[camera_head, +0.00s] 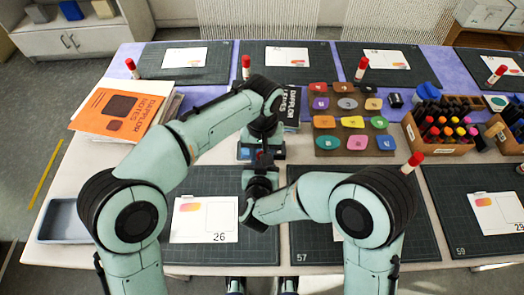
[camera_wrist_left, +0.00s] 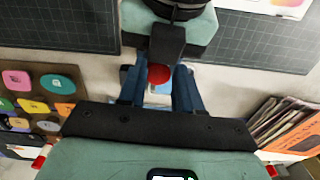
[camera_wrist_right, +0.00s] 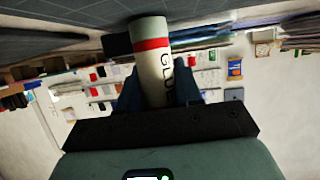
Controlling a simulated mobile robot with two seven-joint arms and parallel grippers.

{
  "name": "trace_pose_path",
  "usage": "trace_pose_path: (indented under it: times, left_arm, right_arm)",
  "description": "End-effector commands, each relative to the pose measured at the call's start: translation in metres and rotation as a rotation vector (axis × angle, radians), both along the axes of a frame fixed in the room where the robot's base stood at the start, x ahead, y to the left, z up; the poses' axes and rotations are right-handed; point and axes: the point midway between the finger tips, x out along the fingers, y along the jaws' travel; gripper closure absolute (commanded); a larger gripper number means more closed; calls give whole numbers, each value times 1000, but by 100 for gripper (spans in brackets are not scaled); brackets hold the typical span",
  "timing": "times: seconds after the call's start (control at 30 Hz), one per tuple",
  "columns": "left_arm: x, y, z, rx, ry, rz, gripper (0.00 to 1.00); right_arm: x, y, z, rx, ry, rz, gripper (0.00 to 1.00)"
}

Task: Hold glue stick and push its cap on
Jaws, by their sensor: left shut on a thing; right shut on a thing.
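My left gripper (camera_wrist_left: 158,88) is shut on a small round red cap (camera_wrist_left: 158,74), which shows between its blue fingers in the left wrist view. My right gripper (camera_wrist_right: 158,92) is shut on a white glue stick (camera_wrist_right: 152,65) with a red band and dark lettering; its pale end points to the top of the right wrist view. In the head view both wrists meet near the middle front of the table, the left above the right. The arms hide the held parts there. I cannot tell whether cap and stick touch.
Other red-capped glue sticks stand about the table, one (camera_head: 412,162) near my right arm. Dark mats (camera_head: 338,238) hold white cards. A board of coloured shapes (camera_head: 322,104), a marker box (camera_head: 436,150), an orange-topped stack (camera_head: 114,115) and a grey tray (camera_head: 62,238) lie around.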

Motion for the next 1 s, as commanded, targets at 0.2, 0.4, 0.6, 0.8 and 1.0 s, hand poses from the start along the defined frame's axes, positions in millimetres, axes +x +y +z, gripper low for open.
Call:
trace_pose_path:
  times: [0.2,0.4,0.6,0.8,1.0]
  left_arm:
    - [3,2,26,-1,-12,5,83]
    - [1,2,40,1,-6,3,83]
    - [1,1,40,1,-4,2,83]
    - [0,1,39,1,-3,1,83]
    - [0,1,39,1,-2,1,83]
  right_arm:
    - [-1,0,-1,0,2,1,100]
    - [-1,0,0,-1,1,0,100]
    - [0,0,0,0,0,1,100]
    - [0,0,1,0,-1,1,36]
    - [-1,1,1,0,-1,1,36]
